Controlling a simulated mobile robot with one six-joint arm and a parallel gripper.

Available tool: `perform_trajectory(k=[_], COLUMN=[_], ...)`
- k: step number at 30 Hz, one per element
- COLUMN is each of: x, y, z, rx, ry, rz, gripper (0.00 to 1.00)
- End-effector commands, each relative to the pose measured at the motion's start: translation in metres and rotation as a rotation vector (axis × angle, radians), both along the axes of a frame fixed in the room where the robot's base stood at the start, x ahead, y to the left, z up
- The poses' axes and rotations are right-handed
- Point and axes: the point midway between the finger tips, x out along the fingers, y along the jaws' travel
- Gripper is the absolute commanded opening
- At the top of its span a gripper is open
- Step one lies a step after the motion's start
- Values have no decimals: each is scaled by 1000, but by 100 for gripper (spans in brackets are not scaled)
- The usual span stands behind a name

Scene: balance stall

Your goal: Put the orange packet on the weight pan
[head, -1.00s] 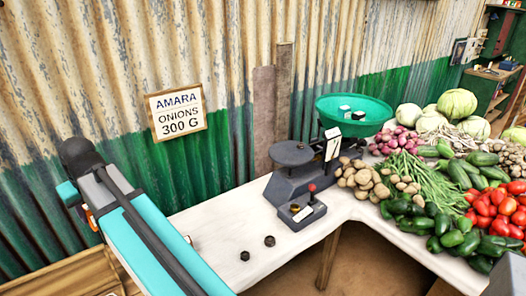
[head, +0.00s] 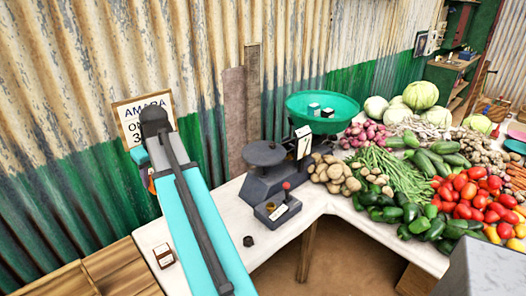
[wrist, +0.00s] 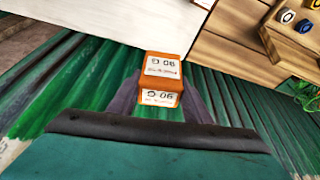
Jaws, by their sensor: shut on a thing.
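The orange packet (wrist: 161,64) with white labels is held at my gripper (wrist: 162,98) in the wrist view. The weight pan (head: 265,152) is a flat, dark grey, round plate on the left of the balance (head: 268,185). It looks empty. My gripper is left of the balance and apart from it. The green bowl (head: 296,107) on the balance's right holds two small white-and-dark blocks.
A small labelled packet (head: 164,255) stands on the white table (head: 222,190), left of my arm. A dark weight (head: 249,241) lies right of my arm. Potatoes (head: 335,175) and other vegetables crowd the right. A corrugated wall stands behind, with a sign (head: 130,112) partly covered by my arm.

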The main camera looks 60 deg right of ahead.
Motion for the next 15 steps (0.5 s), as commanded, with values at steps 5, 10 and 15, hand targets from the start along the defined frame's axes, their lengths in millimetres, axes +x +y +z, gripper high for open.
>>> perform_trajectory(k=[5,10,15], x=[-26,-54,-84], y=[-48,-90,-129], z=[7,12,17], rx=[1,2,3], ry=[0,-2,-5], rz=[-29,-52,-75], gripper=[22,22,22])
